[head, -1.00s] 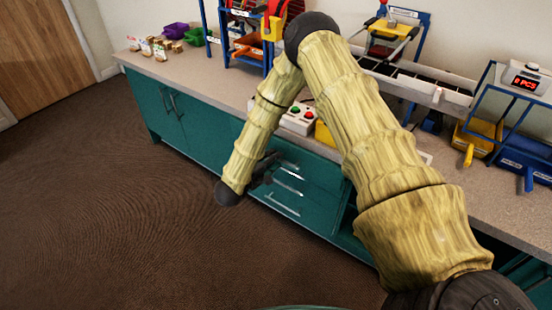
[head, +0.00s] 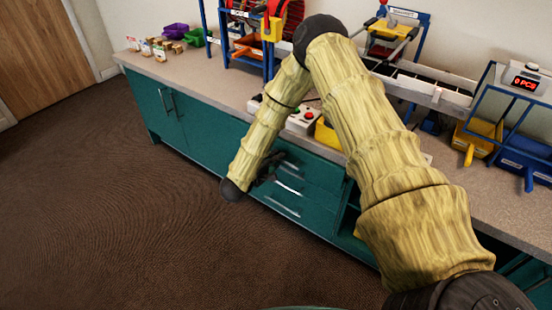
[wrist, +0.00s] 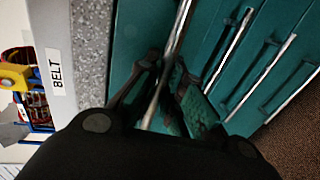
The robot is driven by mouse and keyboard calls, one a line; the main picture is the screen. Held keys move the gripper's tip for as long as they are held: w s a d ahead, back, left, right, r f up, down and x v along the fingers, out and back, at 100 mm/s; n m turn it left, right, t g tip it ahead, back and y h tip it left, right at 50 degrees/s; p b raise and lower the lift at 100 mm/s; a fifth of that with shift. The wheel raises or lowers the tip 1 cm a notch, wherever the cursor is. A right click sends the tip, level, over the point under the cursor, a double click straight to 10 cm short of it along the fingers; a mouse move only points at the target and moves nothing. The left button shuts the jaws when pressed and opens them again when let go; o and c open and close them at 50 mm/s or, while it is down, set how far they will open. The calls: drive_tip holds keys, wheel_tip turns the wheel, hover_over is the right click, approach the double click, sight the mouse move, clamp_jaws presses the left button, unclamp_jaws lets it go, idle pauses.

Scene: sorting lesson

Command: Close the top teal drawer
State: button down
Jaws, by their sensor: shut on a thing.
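The teal drawers (head: 322,172) are set in the front of the cabinet under the counter. My gripper (head: 270,164) is at the top drawer, partly hidden behind my forearm in the head view. In the wrist view my gripper (wrist: 166,66) has its two dark fingers on either side of a long metal bar handle (wrist: 182,18) and is shut on it. This handle is the one nearest the counter edge, on the top teal drawer (wrist: 133,32). Whether the top drawer is flush with the cabinet or slightly out, I cannot tell.
Further bar handles (wrist: 232,48) lie beyond the held one. The speckled counter (head: 205,82) runs above the drawers, with a control box (head: 302,120) and a yellow bin (head: 327,134) near its edge. The brown floor (head: 110,210) before the cabinet is clear.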

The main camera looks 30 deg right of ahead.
sight(285, 150)
drive_tip(key=shift+r+p+x, duration=0.15)
drive_tip(key=shift+p+x, duration=0.3)
drive_tip(key=shift+x, duration=0.45)
drive_tip(key=shift+r+p+x, duration=0.2)
drive_tip(key=shift+p+x, duration=0.3)
drive_tip(key=shift+x, duration=0.4)
drive_tip(key=shift+r+p+x, duration=0.15)
drive_tip(key=shift+p+x, duration=0.3)
drive_tip(key=shift+x, duration=0.45)
drive_tip(key=shift+w+d+r, duration=0.1)
drive_tip(key=shift+d, duration=0.05)
drive_tip(key=c, duration=1.5)
unclamp_jaws()
drive_tip(key=shift+d, duration=0.1)
drive_tip(key=v, duration=1.2)
